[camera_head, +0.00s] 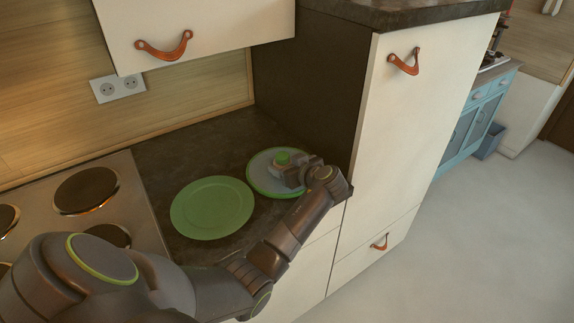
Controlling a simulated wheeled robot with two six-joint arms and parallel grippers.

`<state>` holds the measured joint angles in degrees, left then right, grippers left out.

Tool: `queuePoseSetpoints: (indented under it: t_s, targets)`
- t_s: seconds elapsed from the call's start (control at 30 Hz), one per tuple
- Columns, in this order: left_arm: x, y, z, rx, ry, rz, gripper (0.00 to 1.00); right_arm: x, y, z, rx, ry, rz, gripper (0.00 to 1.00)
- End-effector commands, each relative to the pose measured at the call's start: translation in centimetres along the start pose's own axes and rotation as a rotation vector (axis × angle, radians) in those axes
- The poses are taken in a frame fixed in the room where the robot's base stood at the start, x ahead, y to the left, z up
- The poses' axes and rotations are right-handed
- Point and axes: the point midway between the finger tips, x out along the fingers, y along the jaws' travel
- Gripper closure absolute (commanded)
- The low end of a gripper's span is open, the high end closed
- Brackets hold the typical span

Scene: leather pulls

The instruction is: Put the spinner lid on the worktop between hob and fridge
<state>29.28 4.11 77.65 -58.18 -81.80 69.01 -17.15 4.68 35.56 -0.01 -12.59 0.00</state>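The spinner lid (262,179) is a round, pale grey disc with a green rim and a green knob (282,158) on top. It is at the right end of the dark worktop (180,155), close to the tall fridge cabinet (395,110). My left gripper (290,172) is at the lid, right beside the knob. Its fingers are small and partly hidden, so I cannot tell whether they are closed on the knob. I cannot tell whether the lid touches the worktop. My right gripper is out of view.
A green plate (212,208) lies on the worktop just left of the lid, close to it. The hob (85,215) with dark round plates is further left. A wall cupboard (200,30) hangs above. Worktop behind the plate is bare.

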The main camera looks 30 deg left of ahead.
Motion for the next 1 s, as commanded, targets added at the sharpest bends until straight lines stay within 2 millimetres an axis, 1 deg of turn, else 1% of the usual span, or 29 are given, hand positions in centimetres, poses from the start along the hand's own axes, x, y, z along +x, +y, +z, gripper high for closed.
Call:
queuePoseSetpoints:
  t_s: [0.33, 0.4, 0.47, 0.57, 0.7, 0.8, 0.9, 1.0]
  targets:
    - [-0.1, 0.0, -0.2, 0.000, 0.000, 0.000, 0.31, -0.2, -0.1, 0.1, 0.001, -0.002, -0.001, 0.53]
    - [-0.6, 0.1, 0.0, -0.001, -0.001, 0.002, 0.31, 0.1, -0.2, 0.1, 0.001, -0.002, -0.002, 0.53]
    - [-1.4, 0.1, 0.1, -0.001, -0.001, 0.003, 0.31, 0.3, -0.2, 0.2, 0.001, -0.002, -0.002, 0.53]
    - [-3.3, 0.1, 0.2, -0.003, -0.003, 0.003, 0.31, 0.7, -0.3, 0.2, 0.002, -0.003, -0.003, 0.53]
    - [-6.5, 0.0, 0.2, -0.004, -0.005, 0.003, 0.31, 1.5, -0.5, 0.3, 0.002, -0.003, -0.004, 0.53]
    - [-8.6, 0.1, 0.2, -0.003, -0.004, 0.004, 0.31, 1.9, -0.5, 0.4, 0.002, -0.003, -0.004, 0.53]
    - [-10.1, 0.1, 0.1, -0.002, -0.003, 0.002, 0.31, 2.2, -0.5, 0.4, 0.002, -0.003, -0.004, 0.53]
    - [-11.2, 0.1, 0.0, -0.001, -0.001, 0.001, 0.31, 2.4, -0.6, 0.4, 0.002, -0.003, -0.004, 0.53]
